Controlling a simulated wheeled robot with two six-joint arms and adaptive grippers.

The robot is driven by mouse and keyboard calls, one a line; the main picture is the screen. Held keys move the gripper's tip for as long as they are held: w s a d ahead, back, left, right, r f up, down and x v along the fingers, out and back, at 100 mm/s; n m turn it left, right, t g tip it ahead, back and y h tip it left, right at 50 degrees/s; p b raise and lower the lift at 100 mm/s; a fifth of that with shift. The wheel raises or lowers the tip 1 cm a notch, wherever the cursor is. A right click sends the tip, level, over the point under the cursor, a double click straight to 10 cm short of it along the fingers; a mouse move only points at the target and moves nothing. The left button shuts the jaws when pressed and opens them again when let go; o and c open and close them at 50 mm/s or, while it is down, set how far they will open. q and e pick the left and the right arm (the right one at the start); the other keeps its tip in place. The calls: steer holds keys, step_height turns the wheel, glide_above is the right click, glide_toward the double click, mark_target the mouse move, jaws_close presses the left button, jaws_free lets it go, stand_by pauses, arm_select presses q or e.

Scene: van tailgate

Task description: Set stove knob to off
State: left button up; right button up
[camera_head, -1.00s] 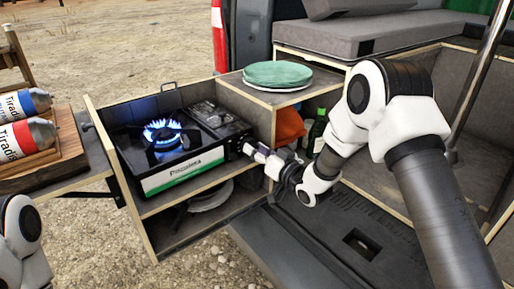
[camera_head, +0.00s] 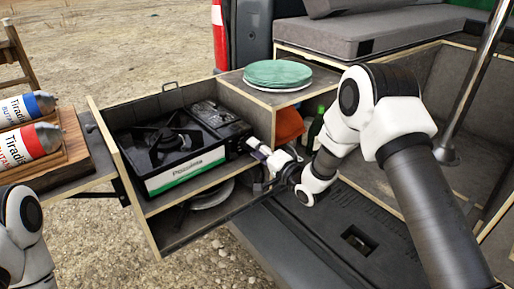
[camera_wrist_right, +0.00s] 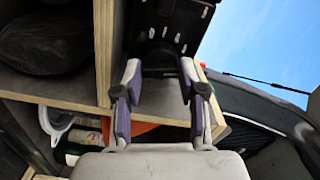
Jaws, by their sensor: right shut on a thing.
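The camping stove (camera_head: 185,165) sits in the pull-out drawer, dark on top with a white and green front. Its burner (camera_head: 168,140) shows no flame. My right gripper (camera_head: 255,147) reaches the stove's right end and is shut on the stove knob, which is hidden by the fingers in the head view. In the right wrist view, the gripper's fingers (camera_wrist_right: 159,75) stand on both sides of the stove's dark end panel (camera_wrist_right: 170,32); the knob is hard to make out there. My left gripper is out of view; only part of my left arm shows at lower left.
Green plates (camera_head: 277,73) lie on the cabinet right of the stove. An orange item (camera_head: 289,125) and a green bottle (camera_head: 315,131) stand in the compartment below. Gas canisters (camera_head: 30,143) lie on a wooden rack at left.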

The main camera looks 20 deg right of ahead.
steer(key=shift+m+p, duration=0.3)
steer(key=shift+m, duration=1.3)
steer(key=o, duration=1.2)
steer(key=shift+d, duration=0.1)
steer(key=shift+c, duration=0.2)
steer(key=v, duration=1.2)
steer(key=shift+f, duration=0.1)
